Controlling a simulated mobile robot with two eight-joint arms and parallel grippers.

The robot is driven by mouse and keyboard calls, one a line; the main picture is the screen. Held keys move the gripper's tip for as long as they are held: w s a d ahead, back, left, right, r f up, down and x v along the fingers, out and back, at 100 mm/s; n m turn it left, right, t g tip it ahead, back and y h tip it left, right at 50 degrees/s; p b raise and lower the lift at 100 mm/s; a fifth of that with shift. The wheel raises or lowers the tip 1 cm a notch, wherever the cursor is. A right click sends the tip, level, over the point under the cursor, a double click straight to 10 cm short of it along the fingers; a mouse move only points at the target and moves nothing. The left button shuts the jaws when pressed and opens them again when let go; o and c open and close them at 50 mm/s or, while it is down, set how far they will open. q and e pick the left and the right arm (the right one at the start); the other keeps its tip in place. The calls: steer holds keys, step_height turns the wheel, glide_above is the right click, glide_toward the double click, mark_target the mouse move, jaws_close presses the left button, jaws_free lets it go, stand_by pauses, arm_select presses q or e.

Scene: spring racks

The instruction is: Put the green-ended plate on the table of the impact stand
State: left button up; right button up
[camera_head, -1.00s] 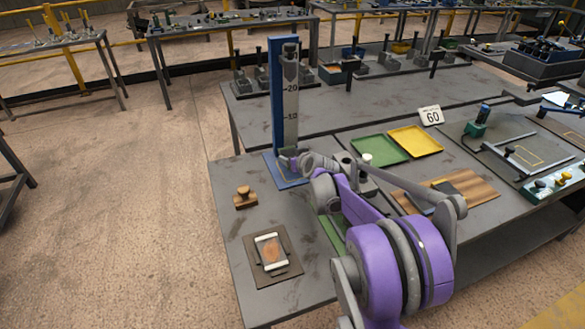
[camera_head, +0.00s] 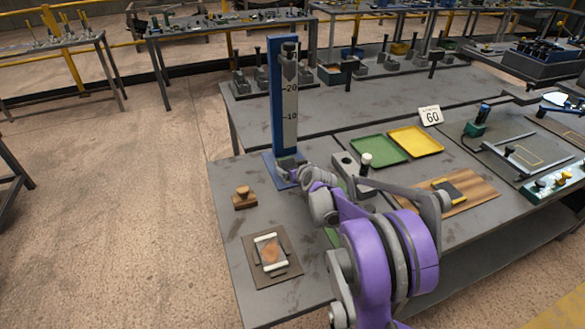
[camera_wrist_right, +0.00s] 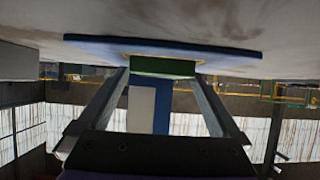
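The impact stand is a tall blue column (camera_head: 277,100) with a grey scale and a blue base (camera_head: 275,172) at the table's far left corner. My right gripper (camera_head: 287,173) is just in front of the foot of the column. In the right wrist view, which looks upside down, its two fingers stand apart. The green end of the plate (camera_wrist_right: 163,66) shows between and beyond the fingertips, against the stand's blue base (camera_wrist_right: 90,42). The rest of that plate is hidden, and its exact seating cannot be told. My left gripper is not in view.
A white-ended plate on a brown mat (camera_head: 287,273) and a wooden-knobbed block (camera_head: 244,197) lie left of my arm. A yellow-ended dark plate (camera_head: 449,190) lies on a wooden board (camera_head: 480,192). Green (camera_head: 375,150) and yellow (camera_head: 415,141) trays lie behind.

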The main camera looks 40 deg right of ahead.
steer(key=shift+r, duration=0.25)
steer(key=p+v, duration=0.1)
steer(key=v, duration=1.1)
steer(key=shift+f, duration=0.1)
